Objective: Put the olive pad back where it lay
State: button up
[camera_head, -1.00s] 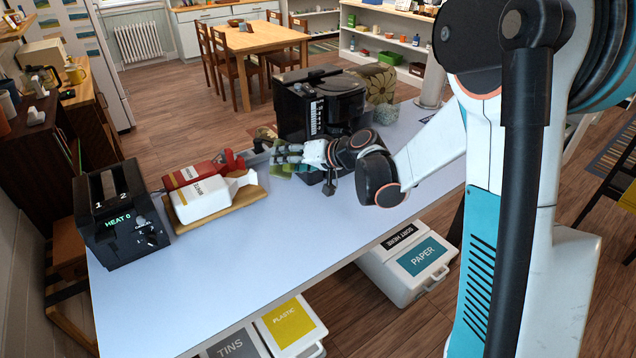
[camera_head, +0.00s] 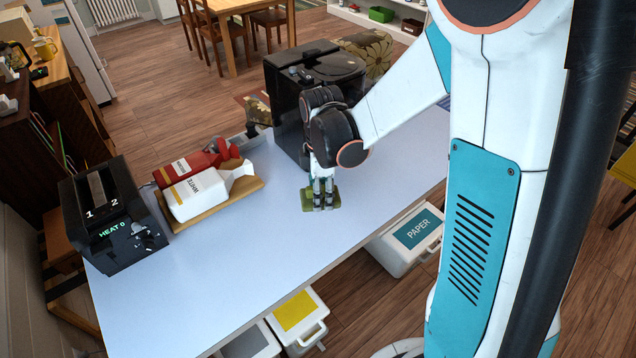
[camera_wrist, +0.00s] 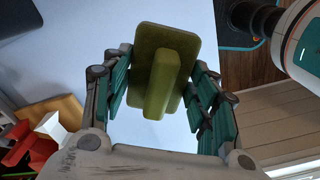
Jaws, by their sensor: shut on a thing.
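The olive pad (camera_head: 307,199) is at the tips of my gripper (camera_head: 323,194) in the head view, over the pale blue table (camera_head: 245,262) in front of the black machine. In the wrist view the olive pad (camera_wrist: 149,45) is a rounded flat plate with a raised grip bar, between the teal fingers of my gripper (camera_wrist: 160,88). My gripper is shut on the pad and points down. I cannot tell whether the pad touches the table.
A black machine (camera_head: 285,110) stands behind my gripper. To the left are a wooden board (camera_head: 215,208) with white and red cartons and a black toaster (camera_head: 105,215). The table's front middle is clear. Bins (camera_head: 300,315) stand below its edge.

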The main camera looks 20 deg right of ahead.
notch_tip(320, 180, down, 11)
jog(key=b, duration=0.7)
jog(key=shift+r, duration=0.15)
jog(key=o, duration=1)
jog(key=o, duration=0.6)
jog(key=shift+c, duration=0.2)
jog(key=shift+r+p, duration=2.95)
jog(key=shift+r, duration=1.6)
